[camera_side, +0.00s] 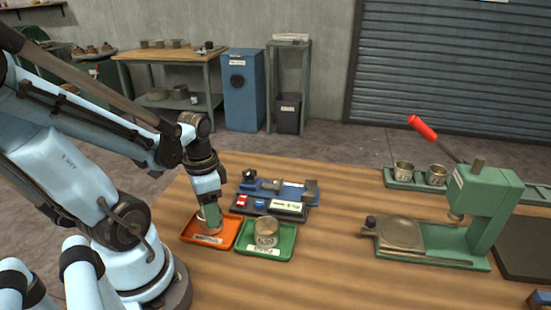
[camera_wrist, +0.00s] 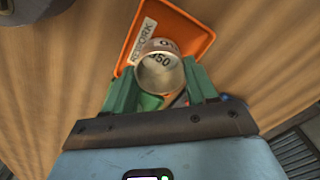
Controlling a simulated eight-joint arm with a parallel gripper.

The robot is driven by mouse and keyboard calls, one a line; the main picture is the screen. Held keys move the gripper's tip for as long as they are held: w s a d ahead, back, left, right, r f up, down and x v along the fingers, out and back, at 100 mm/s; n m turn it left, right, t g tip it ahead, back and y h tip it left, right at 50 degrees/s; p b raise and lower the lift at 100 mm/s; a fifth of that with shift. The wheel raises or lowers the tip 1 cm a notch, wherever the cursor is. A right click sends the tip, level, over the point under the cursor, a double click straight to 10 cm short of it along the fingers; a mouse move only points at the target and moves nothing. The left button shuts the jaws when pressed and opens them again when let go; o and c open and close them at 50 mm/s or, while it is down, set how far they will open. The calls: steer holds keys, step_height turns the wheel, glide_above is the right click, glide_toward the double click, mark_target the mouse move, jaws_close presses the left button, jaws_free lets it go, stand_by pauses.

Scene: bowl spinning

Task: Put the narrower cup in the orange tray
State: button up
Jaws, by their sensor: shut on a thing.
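A metal cup (camera_side: 204,225) is at the orange tray (camera_side: 228,238), partly hidden by my gripper (camera_side: 210,212). In the wrist view the cup (camera_wrist: 161,73), with "50" visible inside, sits between the green fingers of my gripper (camera_wrist: 161,88), which is shut on it. The orange tray (camera_wrist: 192,32) with a "REWORK" label lies beyond and beneath it. I cannot tell whether the cup touches the tray floor. A second metal cup (camera_side: 266,232), with dark figures on its side, stands upright in the green tray (camera_side: 289,243), right of the orange tray.
A blue and black fixture (camera_side: 275,195) stands just behind the trays. A green press (camera_side: 480,215) with a red-handled lever stands at the right. The wooden table is clear in front and between.

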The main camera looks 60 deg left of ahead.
steer(key=shift+f, duration=0.25)
stand_by(0.5)
steer(key=o, duration=1.1)
steer(key=shift+r, duration=4)
steer(key=w+d+t, duration=0.2)
steer(key=w+d, duration=0.1)
steer(key=w, duration=0.1)
steer(key=w+d+r+t, duration=0.1)
steer(key=w+d+t, duration=0.1)
steer(key=w+d, duration=0.2)
steer(key=w+d+r+n+t, duration=0.1)
steer(key=w+d+t, duration=0.2)
steer(key=w, duration=0.1)
steer(key=shift+w+d, duration=0.1)
steer(key=shift+d, duration=0.1)
